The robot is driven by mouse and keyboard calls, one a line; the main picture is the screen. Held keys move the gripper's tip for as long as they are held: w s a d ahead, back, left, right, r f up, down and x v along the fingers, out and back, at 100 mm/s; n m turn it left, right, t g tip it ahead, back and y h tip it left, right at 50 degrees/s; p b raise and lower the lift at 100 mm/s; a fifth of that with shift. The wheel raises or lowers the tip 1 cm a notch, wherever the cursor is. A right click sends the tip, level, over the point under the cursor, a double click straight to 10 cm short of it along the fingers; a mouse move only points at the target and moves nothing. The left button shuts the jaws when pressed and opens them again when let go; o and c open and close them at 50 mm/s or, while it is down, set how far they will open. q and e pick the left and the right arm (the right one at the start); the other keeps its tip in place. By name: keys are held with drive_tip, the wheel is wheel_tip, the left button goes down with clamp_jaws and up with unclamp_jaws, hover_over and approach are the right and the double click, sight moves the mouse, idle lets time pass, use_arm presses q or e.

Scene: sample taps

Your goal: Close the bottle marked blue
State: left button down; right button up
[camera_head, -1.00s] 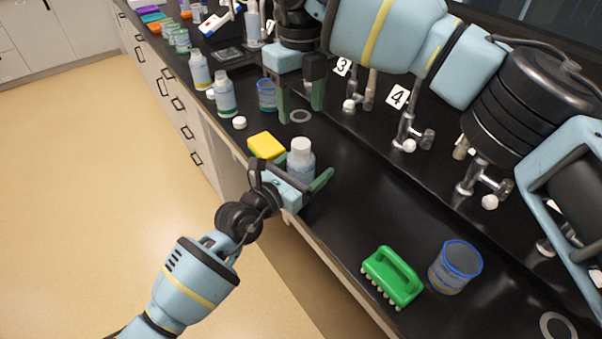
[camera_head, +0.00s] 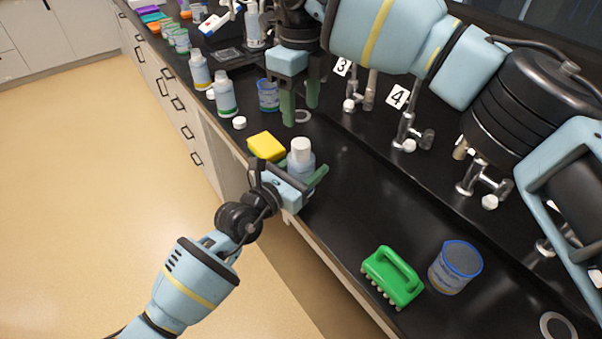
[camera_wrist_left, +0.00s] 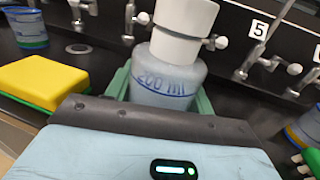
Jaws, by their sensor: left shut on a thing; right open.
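A bottle with a white top (camera_head: 301,158) stands upright on the black bench near its front edge. In the left wrist view the bottle (camera_wrist_left: 165,80) shows blue "200 ml" lettering, and its white top has a wider upper part. My left gripper (camera_head: 303,179) is shut on the bottle's body, with one green finger at each side. My right gripper (camera_head: 301,106) is open and empty, with its fingers pointing down over the bench behind the yellow sponge. Any blue mark lower on the bottle is hidden by the left gripper.
A green brush (camera_head: 392,277) and a blue-rimmed beaker (camera_head: 455,267) stand front right. Taps (camera_head: 408,131) line the back. The bench between is clear.

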sight(301, 143)
drive_tip(key=n, duration=1.8)
drive_tip(key=shift+n, duration=0.3)
drive_tip(key=n, duration=0.4)
drive_tip(key=shift+n, duration=0.4)
drive_tip(key=shift+f, duration=4.05)
